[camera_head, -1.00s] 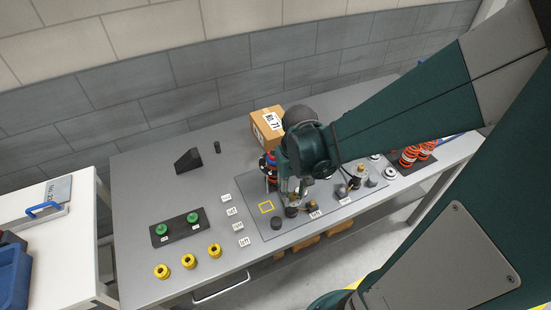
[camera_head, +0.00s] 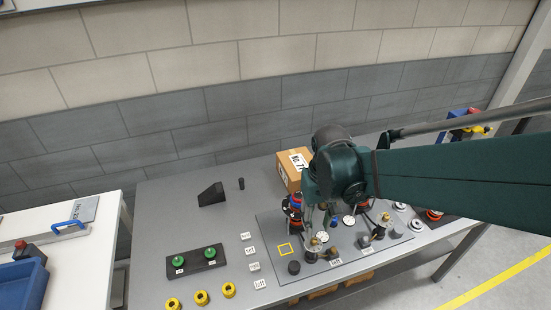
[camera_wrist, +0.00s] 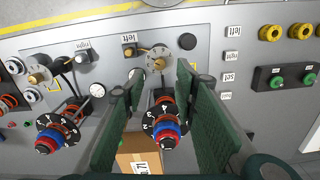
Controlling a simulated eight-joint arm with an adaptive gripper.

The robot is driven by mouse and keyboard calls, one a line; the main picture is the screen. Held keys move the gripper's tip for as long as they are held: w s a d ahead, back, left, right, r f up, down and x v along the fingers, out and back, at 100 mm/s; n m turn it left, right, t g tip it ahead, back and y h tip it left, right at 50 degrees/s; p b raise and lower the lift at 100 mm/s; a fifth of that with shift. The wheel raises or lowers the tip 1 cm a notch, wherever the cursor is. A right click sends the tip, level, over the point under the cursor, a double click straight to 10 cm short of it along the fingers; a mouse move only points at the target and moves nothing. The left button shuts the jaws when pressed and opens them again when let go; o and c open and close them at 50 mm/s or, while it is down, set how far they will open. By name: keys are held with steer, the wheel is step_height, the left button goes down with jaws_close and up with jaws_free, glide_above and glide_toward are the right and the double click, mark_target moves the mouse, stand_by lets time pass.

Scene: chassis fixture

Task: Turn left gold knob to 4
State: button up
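The left gold knob (camera_wrist: 157,64) stands on a light round dial on the grey panel, near the label reading left (camera_wrist: 129,38). It also shows in the head view (camera_head: 315,241), low beside my gripper. My gripper (camera_wrist: 160,74) is open, with one green finger on each side of the knob's line in the wrist view. No contact with the knob is visible, and its height above the knob is hard to judge. The dial's marks are too small to read.
Red-and-blue stacks with numbered black rings (camera_wrist: 164,125) stand close to my fingers. Black round knobs (camera_wrist: 187,41) and cables are near the gold knobs. A cardboard box (camera_head: 289,170) is behind. Green knobs (camera_head: 179,261) and yellow rings (camera_head: 201,297) are at left.

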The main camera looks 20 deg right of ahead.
steer(key=shift+r, duration=2.25)
steer(key=shift+a, duration=0.2)
steer(key=s+a+r+n+t+b, duration=0.1)
steer(key=a+r+t+b, duration=0.1)
steer(key=a+t+b, duration=0.4)
steer(key=shift+a+t, duration=0.3)
steer(key=shift+t, duration=0.3)
steer(key=shift+s, duration=0.1)
steer(key=shift+o, duration=0.6)
